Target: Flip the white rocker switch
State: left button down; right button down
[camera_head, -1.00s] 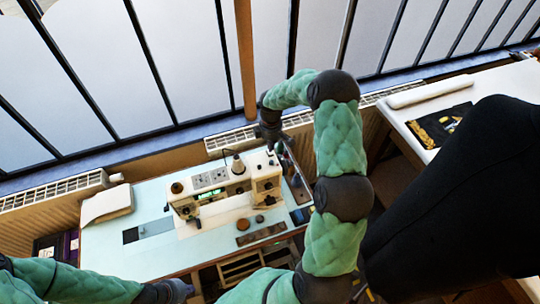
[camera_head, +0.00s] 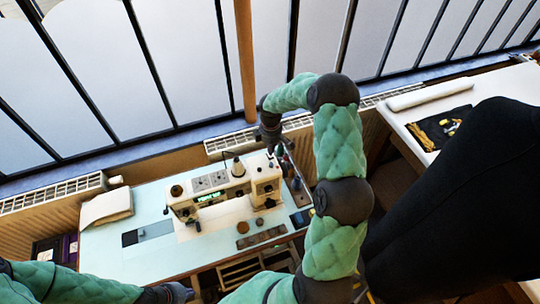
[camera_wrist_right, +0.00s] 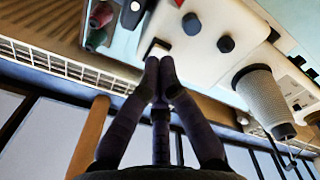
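The white sewing machine (camera_head: 215,188) stands on the pale blue table in the head view. In the right wrist view, a small white rocker switch (camera_wrist_right: 158,47) in a dark surround sits on the machine's white body (camera_wrist_right: 205,35). My right gripper (camera_wrist_right: 160,62) has its two fingertips together, right at the lower edge of the switch, partly covering it. I cannot tell whether they touch. In the head view my right gripper (camera_head: 272,143) is behind the machine's right end, and the switch is hidden. My left gripper (camera_head: 178,292) is low at the bottom edge; its fingers are unclear.
Thread spools (camera_wrist_right: 97,22) stand close beside the machine's end. A thread cone (camera_wrist_right: 262,95) stands on the machine. A white radiator (camera_head: 225,140) and windows are behind the table. A folded cloth (camera_head: 106,207) lies at the table's left. The table's left front is clear.

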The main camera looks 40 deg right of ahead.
jog(key=shift+f+b, duration=0.95)
jog(key=shift+f, duration=0.3)
dwell(1.2)
jog(key=shift+r, duration=0.1)
jog(key=shift+r+p, duration=2.05)
jog(key=shift+r, duration=1.4)
